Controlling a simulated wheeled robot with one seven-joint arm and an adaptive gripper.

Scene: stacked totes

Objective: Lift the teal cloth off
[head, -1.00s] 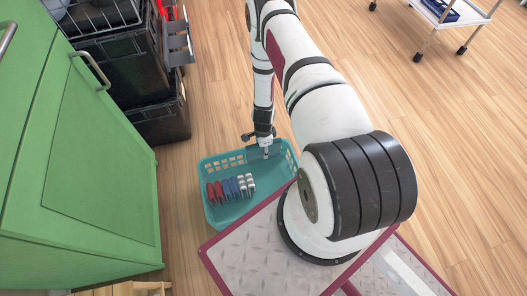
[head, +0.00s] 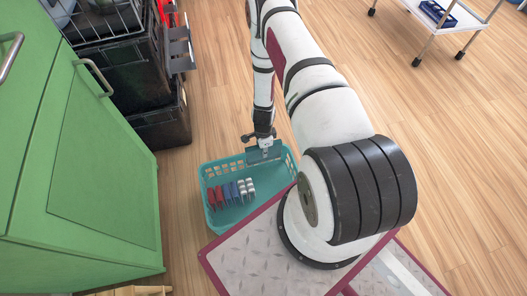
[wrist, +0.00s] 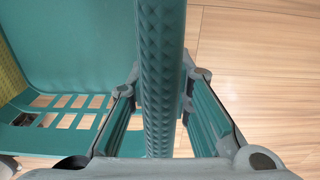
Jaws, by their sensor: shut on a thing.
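Red, blue and white items (head: 232,191) stand in a row in the basket. A green cabinet (head: 105,170) is at left, with stacked black crates (head: 155,110) behind. A white cart (head: 440,20) stands at far right.

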